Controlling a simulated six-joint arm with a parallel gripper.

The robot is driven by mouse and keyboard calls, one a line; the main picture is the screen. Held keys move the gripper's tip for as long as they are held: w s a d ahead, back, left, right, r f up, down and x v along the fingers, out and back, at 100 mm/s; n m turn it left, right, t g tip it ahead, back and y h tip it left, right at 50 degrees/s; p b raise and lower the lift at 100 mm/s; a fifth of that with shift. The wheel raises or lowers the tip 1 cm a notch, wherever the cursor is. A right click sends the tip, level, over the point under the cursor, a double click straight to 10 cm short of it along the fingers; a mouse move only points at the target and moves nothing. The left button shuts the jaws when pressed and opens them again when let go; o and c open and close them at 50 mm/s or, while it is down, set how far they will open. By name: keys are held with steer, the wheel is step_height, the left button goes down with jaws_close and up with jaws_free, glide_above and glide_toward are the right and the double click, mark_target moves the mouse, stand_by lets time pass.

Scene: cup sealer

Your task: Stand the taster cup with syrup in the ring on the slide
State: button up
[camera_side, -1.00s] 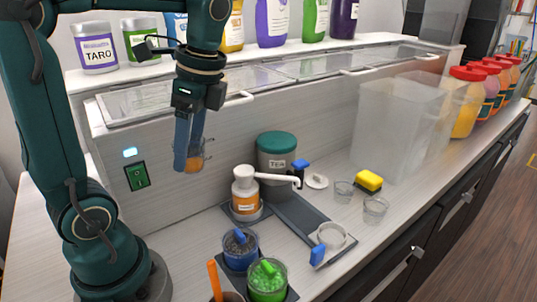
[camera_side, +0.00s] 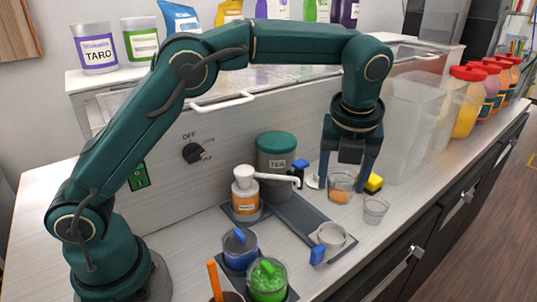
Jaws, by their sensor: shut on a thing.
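The taster cup with syrup (camera_side: 340,188) is a small clear cup with orange syrup low inside. My gripper (camera_side: 345,187) points down with one finger on each side of it and is shut on it. The cup looks upright, near the counter; I cannot tell whether it touches anything below. The pale ring (camera_side: 331,234) sits at the near end of the dark grey slide (camera_side: 301,216), below and left of my gripper, with a blue tab (camera_side: 317,254) beside it. The ring looks empty.
An empty clear cup (camera_side: 375,209) stands just right of my gripper. The pump bottle (camera_side: 246,194) and green-lidded tea canister (camera_side: 277,160) stand left of the slide. Topping cups (camera_side: 267,279) are in front.

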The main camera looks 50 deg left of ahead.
step_height(320, 180, down, 10)
steer(key=shift+d+r, duration=0.1)
stand_by(0.4)
steer(key=shift+f, duration=0.25)
